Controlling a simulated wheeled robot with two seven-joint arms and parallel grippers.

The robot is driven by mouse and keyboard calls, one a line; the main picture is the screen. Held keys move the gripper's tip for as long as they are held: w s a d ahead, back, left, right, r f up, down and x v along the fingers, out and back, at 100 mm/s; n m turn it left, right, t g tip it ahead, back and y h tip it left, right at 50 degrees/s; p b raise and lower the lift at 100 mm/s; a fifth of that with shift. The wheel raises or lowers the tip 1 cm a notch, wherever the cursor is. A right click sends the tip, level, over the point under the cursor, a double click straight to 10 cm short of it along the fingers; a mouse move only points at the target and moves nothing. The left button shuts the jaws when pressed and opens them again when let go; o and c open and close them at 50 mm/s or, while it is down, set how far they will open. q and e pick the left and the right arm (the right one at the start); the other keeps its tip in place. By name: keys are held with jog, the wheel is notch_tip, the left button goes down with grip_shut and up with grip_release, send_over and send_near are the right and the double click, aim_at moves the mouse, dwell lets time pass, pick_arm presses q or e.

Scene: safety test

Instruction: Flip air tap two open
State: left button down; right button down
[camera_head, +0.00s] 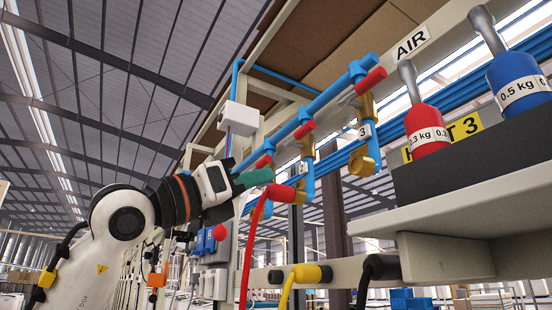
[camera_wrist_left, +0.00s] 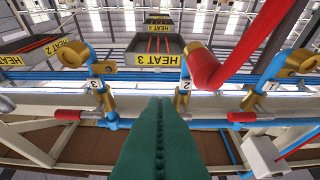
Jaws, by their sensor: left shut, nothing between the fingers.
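Several air taps with red handles hang along the blue pipe. Tap two (camera_head: 307,183) carries a label "2", and its red handle (camera_head: 304,130) is above it. It shows in the left wrist view (camera_wrist_left: 184,85), where its handle appears hidden behind my fingers. A red hose (camera_wrist_left: 205,70) runs up to its brass outlet there. My left gripper (camera_head: 256,178) has green fingers, shut and empty, left of tap two and below the handles in the head view. In the left wrist view the fingers (camera_wrist_left: 160,105) fill the lower middle. Contact cannot be told. My right gripper is out of view.
Tap three (camera_head: 366,130) is to the right. Tap one (camera_wrist_left: 262,90) is on the other side of tap two. A white box (camera_head: 238,118) is above my gripper. Red (camera_head: 427,130) and blue (camera_head: 517,80) weights stand at the right above a shelf.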

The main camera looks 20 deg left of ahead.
aim_at(296, 144)
pick_arm(q)
jog(key=w+d+r+p, duration=0.1)
jog(key=w+r+p, duration=0.1)
jog(key=w+d+r+p, duration=0.2)
jog(key=r, duration=0.1)
jog(key=w+d+r+p, duration=0.1)
jog(key=w+r+p, duration=0.1)
jog(key=r, duration=0.1)
jog(key=shift+d+p, duration=0.35)
jog(key=shift+p, duration=0.05)
jog(key=shift+f, duration=0.1)
jog(key=shift+n+b, duration=0.5)
jog(key=shift+n, duration=0.1)
